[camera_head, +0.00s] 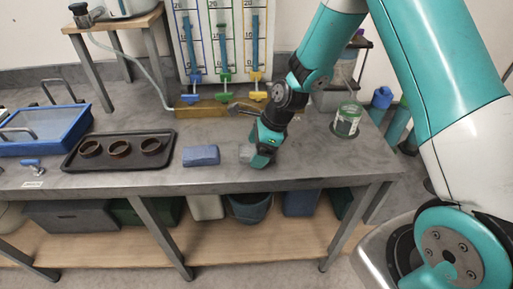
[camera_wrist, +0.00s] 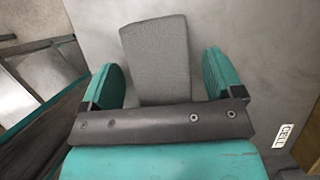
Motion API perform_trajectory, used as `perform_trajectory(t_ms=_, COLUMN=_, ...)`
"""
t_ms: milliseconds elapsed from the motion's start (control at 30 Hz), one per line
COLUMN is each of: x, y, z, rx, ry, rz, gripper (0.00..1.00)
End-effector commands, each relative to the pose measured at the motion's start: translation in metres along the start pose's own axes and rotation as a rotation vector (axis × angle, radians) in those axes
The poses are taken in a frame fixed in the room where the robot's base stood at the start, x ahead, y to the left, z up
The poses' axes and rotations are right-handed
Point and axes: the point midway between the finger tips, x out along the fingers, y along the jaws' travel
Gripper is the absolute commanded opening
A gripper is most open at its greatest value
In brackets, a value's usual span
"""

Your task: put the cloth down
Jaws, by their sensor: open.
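A grey folded cloth (camera_head: 245,153) lies on the grey worktop (camera_head: 220,178) near its front edge. In the wrist view the cloth (camera_wrist: 155,55) is a flat grey rectangle extending out between my two teal fingers. My gripper (camera_head: 260,157) is low over the worktop at the cloth, and it also shows in the wrist view (camera_wrist: 161,80). Its fingers stand apart with a gap on each side of the cloth. The near end of the cloth is hidden behind the gripper's dark bar.
A blue block (camera_head: 201,155) lies just left of the cloth. Further left are a black tray (camera_head: 120,165) with three round cups and a blue-framed box (camera_head: 45,130). A green-and-clear jar (camera_head: 347,120) stands at right. A small label (camera_wrist: 284,136) shows in the wrist view.

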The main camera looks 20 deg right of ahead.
Motion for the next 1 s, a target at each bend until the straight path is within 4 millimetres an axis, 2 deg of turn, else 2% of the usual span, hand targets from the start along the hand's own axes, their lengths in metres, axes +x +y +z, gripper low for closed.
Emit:
perform_trajectory(t_ms=167, x=-0.005, y=-0.001, z=0.001, rx=0.000, ry=-0.001, rz=-0.002, gripper=0.86)
perform_trajectory(t_ms=233, x=-0.014, y=-0.001, z=0.001, rx=0.000, ry=-0.002, rz=-0.004, gripper=0.86)
perform_trajectory(t_ms=600, x=-0.092, y=-0.001, z=0.001, rx=0.000, ry=-0.002, rz=-0.006, gripper=0.86)
perform_trajectory(t_ms=833, x=-0.119, y=0.000, z=0.001, rx=-0.005, ry=0.000, rz=-0.001, gripper=0.86)
perform_trajectory(t_ms=933, x=-0.128, y=0.009, z=0.009, rx=-0.094, ry=0.000, rz=0.003, gripper=0.86)
perform_trajectory(t_ms=1000, x=-0.137, y=0.024, z=0.020, rx=-0.250, ry=0.002, rz=0.013, gripper=0.86)
